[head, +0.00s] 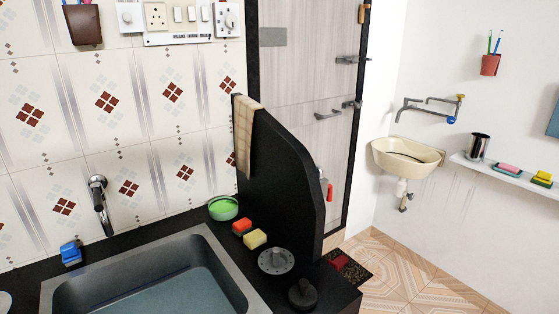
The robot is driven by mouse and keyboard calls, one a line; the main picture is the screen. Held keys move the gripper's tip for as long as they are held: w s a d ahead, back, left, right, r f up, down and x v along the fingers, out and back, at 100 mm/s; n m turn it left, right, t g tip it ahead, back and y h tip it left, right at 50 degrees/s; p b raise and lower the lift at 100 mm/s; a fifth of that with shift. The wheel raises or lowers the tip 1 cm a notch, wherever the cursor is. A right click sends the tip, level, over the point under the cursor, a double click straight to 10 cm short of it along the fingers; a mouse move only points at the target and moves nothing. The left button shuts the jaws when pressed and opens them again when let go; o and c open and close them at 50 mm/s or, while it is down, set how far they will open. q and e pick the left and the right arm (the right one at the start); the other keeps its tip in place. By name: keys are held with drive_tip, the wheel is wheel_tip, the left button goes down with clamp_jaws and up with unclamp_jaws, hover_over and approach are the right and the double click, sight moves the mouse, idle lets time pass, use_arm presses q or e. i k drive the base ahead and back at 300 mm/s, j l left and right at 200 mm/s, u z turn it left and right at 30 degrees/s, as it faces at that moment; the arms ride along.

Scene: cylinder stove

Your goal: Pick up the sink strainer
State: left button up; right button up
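A round grey metal piece with holes around its rim and a raised centre, which looks like the sink strainer (276,261), lies on the black counter just right of the sink (222,251). A dark round stopper-like piece (303,294) with a knob stands in front of it, near the counter's front right. Neither of my grippers is in view. Nothing covers the strainer.
Yellow (255,238) and red (242,227) sponges and a green-filled bowl (223,208) sit behind the strainer. A black partition (280,180) rises behind and to the right. Open tiled floor (400,275) lies right.

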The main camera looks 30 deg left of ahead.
sight(276, 261)
drive_tip(key=k, duration=0.45)
drive_tip(key=u, duration=0.35)
drive_tip(key=k+u, duration=0.15)
drive_tip(key=u, duration=0.2)
drive_tip(key=j+u, duration=0.1)
drive_tip(key=u, duration=0.2)
drive_tip(key=l+u, duration=0.6)
drive_tip(key=i+l, duration=0.1)
drive_tip(key=i, duration=0.35)
